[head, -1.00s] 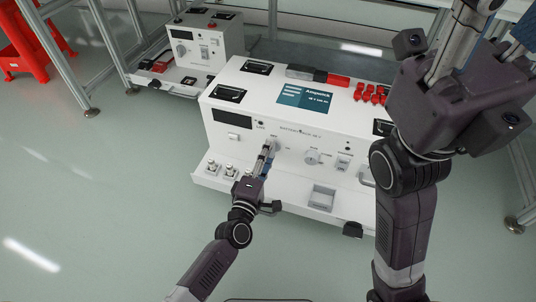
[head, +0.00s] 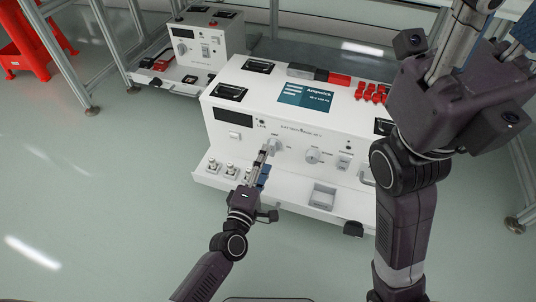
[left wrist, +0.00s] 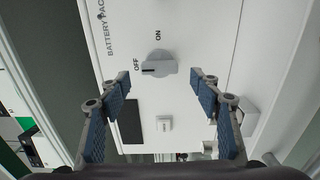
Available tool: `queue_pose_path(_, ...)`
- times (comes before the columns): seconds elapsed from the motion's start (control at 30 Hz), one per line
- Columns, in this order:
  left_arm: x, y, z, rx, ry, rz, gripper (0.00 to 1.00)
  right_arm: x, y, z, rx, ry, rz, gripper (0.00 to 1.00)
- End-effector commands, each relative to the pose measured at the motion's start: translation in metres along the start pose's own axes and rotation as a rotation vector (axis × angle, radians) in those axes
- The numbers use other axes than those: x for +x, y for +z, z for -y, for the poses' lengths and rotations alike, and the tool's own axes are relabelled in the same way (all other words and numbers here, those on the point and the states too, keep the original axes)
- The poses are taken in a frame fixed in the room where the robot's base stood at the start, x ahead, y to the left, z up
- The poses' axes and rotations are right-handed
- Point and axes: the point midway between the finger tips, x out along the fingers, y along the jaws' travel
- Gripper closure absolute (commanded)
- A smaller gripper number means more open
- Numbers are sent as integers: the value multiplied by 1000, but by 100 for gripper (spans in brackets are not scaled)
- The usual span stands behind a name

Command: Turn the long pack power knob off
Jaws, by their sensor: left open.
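The long pack (head: 290,118) is a white box with a teal label. Its grey power knob (left wrist: 158,63) shows in the left wrist view, with OFF printed at its left and ON above. The dark mark on the knob points left, at OFF. In the head view the knob (head: 275,144) sits just beyond my left fingertips. My left gripper (head: 264,157) is open and empty; in the left wrist view its blue-padded fingers (left wrist: 160,78) are on either side of the knob, apart from it.
A second knob (head: 312,156) and a switch (head: 343,160) are right of the power knob. Small metal posts (head: 230,171) stand on the front ledge at left. Red connectors (head: 370,92) are on top. A smaller white unit (head: 205,45) stands behind left. The floor in front is clear.

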Motion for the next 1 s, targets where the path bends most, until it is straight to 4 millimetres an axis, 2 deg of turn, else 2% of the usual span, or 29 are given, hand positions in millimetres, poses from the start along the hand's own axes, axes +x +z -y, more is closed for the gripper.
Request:
queue_pose_path(0.1, -20, 0, 1, -1, -2, 0, 42, 0, 0, 0, 0, -1, -1, 60)
queue_pose_path(0.3, -40, 0, 0, -1, -1, 0, 42, 0, -1, 0, 0, -2, -2, 60)
queue_pose_path(0.87, -42, -1, 0, -1, -1, -1, 42, 1, 0, 1, 0, -2, -2, 60)
queue_pose_path(0.97, -42, -2, -9, 14, 14, -7, 42, 1, 1, 0, 1, -1, 3, 60)
queue_pose_path(1.0, -42, -4, -20, 34, 33, -15, 42, 1, 2, -1, 1, 1, 9, 60)
